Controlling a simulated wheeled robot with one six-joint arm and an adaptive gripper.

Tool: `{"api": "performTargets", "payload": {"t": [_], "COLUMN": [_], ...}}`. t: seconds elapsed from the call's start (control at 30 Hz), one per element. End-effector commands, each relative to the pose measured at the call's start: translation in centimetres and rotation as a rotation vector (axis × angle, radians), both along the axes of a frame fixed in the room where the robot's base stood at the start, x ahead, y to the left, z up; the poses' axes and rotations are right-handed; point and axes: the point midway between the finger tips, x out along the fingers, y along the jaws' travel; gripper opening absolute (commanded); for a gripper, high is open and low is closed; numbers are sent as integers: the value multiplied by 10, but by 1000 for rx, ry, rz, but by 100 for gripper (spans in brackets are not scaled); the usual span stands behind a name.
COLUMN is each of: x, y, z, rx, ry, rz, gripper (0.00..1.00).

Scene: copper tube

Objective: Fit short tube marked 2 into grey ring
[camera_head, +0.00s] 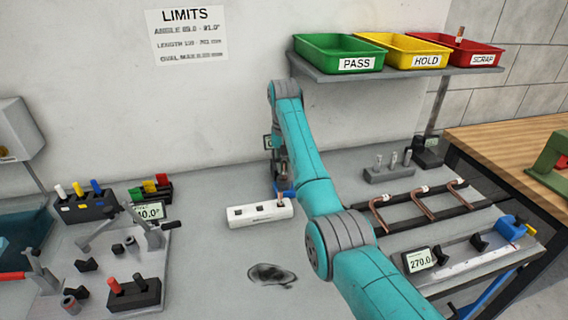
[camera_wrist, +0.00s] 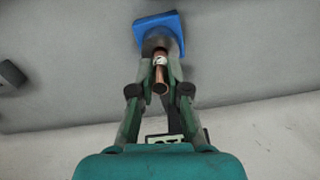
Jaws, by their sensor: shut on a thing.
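A short copper tube (camera_wrist: 160,84) with a white label shows in the wrist view. The mark on the label is too small to read surely. My gripper (camera_wrist: 160,66) is shut on this tube, with a finger on each side. The tube's far end meets a dark grey round part (camera_wrist: 153,44) on a blue block (camera_wrist: 157,22). I cannot tell whether this part is the grey ring, or whether the tube is inside it. In the head view my gripper (camera_head: 283,181) is low at the back of the bench, by the blue block (camera_head: 290,194), and the tube is mostly hidden.
A white block with dark slots (camera_head: 245,216) lies just left of my gripper. Bent copper tubes (camera_head: 417,204) lie on a dark rack at right. Green, yellow and red bins (camera_head: 340,42) stand on a shelf above. A measuring fixture (camera_head: 120,250) is at left. A dark stain (camera_head: 271,274) marks the front bench.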

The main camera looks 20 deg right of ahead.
Motion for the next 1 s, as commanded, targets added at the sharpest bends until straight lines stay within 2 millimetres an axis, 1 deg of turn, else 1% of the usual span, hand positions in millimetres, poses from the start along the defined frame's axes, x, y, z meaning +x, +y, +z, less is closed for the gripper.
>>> {"api": "performTargets", "payload": {"t": [0.37, 0.4, 0.5, 0.83, 1.0], "x": [-1, -1, -1, -1, 4], "y": [0, 0, 0, 0, -1], "z": [-4, -5, -5, -2, 13], "rx": [0, 0, 0, 0, 1], "ry": [-1, -1, -1, -2, -2], "rz": [0, 0, 0, 0, 0], "gripper": [0, 18, 40, 40, 40]}}
